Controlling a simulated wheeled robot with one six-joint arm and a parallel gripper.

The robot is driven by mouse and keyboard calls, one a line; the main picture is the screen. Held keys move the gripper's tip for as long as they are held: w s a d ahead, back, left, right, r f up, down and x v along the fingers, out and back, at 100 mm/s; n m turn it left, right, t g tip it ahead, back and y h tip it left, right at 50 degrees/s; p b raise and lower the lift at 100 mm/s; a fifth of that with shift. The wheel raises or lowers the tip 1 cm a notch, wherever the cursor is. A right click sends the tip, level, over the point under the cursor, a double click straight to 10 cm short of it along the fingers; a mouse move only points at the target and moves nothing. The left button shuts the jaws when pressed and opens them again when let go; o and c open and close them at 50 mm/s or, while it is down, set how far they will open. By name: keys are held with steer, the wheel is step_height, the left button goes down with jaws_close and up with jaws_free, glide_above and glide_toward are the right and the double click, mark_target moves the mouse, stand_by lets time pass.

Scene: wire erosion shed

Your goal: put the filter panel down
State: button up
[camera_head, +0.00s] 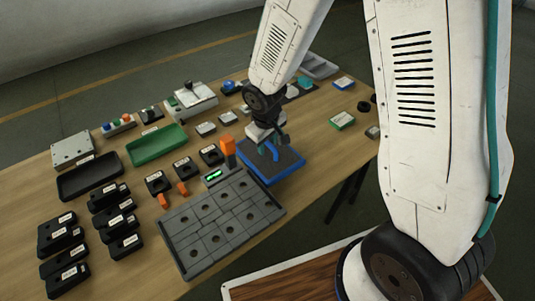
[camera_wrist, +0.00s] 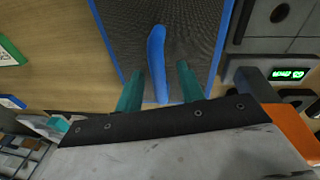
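The filter panel is a dark mesh sheet in a blue frame with a raised blue handle. In the head view the filter panel (camera_head: 287,157) appears to lie flat on the wooden table, just beyond the grey block plate. In the wrist view the panel (camera_wrist: 195,25) fills the upper middle, its blue handle (camera_wrist: 157,62) running lengthwise. My gripper (camera_wrist: 160,70) has its two teal fingers on either side of the handle, with a visible gap on each side. In the head view my gripper (camera_head: 268,150) is low over the panel and partly hides it.
The grey block plate (camera_head: 220,222), an orange-topped item (camera_head: 228,150) and a green display (camera_head: 213,175) sit close beside the panel. A green tray (camera_head: 156,145), a black tray (camera_head: 90,178) and several black labelled blocks stand left. A green-edged box (camera_head: 342,121) lies right.

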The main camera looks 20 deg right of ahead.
steer(key=shift+f, duration=0.4)
jaws_close()
steer(key=shift+r, duration=0.15)
